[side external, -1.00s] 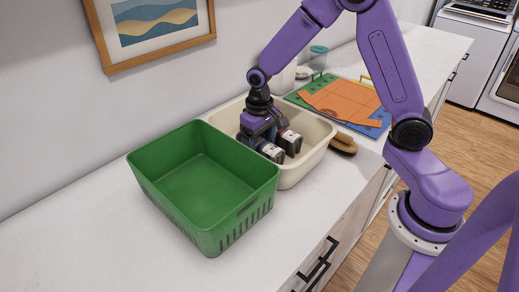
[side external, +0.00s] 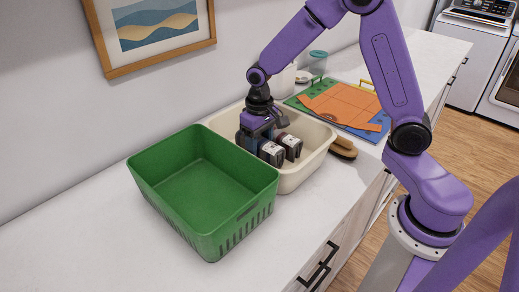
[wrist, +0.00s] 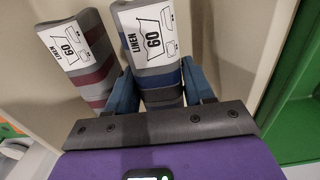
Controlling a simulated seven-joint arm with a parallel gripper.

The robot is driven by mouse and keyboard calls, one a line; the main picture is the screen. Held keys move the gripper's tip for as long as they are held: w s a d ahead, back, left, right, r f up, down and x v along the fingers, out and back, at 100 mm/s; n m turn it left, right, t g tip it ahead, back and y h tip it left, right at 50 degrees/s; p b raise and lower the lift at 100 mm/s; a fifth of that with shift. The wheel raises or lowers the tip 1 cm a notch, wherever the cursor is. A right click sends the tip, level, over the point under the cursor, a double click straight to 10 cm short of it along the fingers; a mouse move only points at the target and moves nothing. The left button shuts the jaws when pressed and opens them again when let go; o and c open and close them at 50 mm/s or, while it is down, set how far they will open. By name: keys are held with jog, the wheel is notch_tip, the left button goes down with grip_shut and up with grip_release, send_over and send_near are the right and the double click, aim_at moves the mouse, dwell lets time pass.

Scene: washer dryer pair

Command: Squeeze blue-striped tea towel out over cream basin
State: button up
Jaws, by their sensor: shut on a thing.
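The blue-striped tea towel (wrist: 150,50) is a grey roll with a white label reading LINEN 60. It stands in the cream basin (side external: 312,165); its labelled end also shows in the side view (side external: 271,153). My gripper (wrist: 160,85) has a blue finger on each side of this roll and is shut on it. A second grey roll with maroon stripes (wrist: 75,55) stands close on the left, outside the fingers. In the side view my gripper (side external: 262,135) points down into the basin. The lower parts of both rolls are hidden.
An empty green basket (side external: 205,195) stands against the basin's left side. A brush (side external: 343,148) lies at the basin's right. Behind are a board with an orange cloth (side external: 345,103) and a lidded jar (side external: 318,60). The front left counter is clear.

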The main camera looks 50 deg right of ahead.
aim_at(261, 138)
jog(key=r, duration=0.8)
jog(key=shift+s+d+r, duration=0.15)
jog(key=shift+d+r, duration=0.05)
jog(key=shift+r, duration=0.05)
jog(key=s+d+r, duration=0.3)
jog(key=r, duration=0.2)
jog(key=shift+s+d, duration=0.35)
jog(key=shift+s, duration=0.05)
jog(key=shift+o, duration=0.4)
jog(key=shift+r, duration=0.1)
jog(key=c, duration=0.6)
jog(key=o, duration=0.5)
